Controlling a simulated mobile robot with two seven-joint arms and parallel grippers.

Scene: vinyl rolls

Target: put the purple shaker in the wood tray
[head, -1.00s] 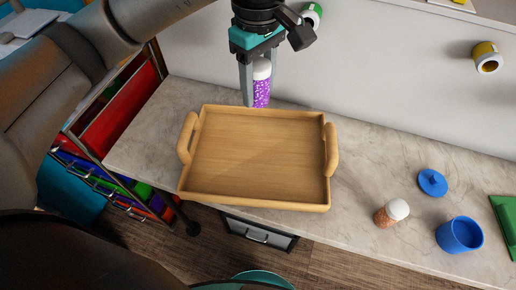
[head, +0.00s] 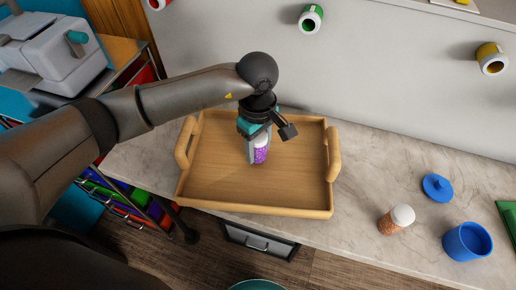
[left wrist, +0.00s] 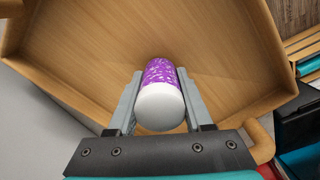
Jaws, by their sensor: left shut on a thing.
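The purple shaker (head: 261,154) has a white cap and a speckled purple body. My left gripper (head: 257,152) is shut on it, over the middle of the wood tray (head: 220,190). In the left wrist view the shaker (left wrist: 160,95) sits between the two fingers (left wrist: 159,100), cap toward the camera, with the tray floor behind it. I cannot tell whether its base touches the tray floor. The wood tray has raised sides and two handles and holds nothing else that shows. My right gripper is not in view.
Vinyl rolls, green (head: 311,18) and yellow (head: 492,58), stick out from the wall behind.

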